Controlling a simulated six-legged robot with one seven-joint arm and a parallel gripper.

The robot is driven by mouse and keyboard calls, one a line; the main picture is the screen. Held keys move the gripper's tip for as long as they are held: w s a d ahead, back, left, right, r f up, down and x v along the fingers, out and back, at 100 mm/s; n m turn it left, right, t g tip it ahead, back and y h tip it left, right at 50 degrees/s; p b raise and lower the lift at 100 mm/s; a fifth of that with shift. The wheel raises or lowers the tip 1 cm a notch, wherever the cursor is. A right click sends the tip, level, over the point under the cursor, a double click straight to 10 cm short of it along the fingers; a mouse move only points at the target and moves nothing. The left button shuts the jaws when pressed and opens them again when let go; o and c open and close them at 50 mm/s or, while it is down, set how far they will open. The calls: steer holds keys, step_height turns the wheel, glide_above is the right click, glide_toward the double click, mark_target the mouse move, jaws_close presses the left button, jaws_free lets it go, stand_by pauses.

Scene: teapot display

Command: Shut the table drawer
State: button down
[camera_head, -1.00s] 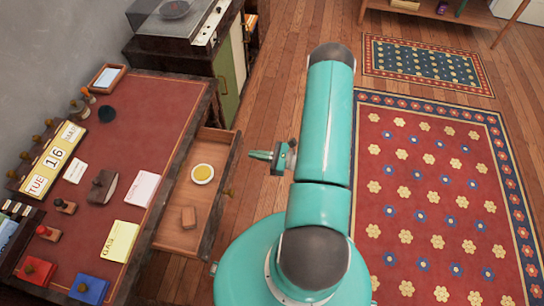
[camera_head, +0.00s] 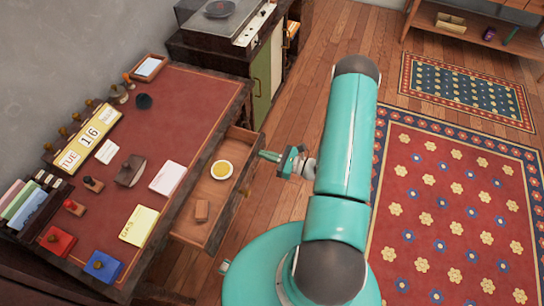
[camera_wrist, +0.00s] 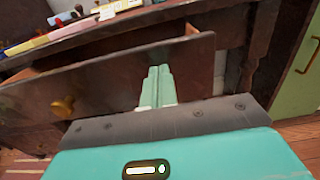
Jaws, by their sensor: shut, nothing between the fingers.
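The table drawer (camera_head: 190,231) stands open on the right side of the red-topped table (camera_head: 190,105). I cannot tell whether the fingertips touch the panel.
On the table stand a calendar (camera_head: 88,138), stamps, papers and a red (camera_head: 57,241) and a blue ink pad (camera_head: 103,264). A stove-like cabinet (camera_head: 262,85) stands behind the table. Bare wooden floor and a patterned rug (camera_head: 450,210) lie to the right.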

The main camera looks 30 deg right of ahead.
glide_above(226, 150)
steer(key=shift+s+d, duration=0.2)
steer(key=shift+w+a+r, duration=0.1)
steer(key=shift+w+a, duration=0.15)
steer(key=shift+w+a, duration=0.1)
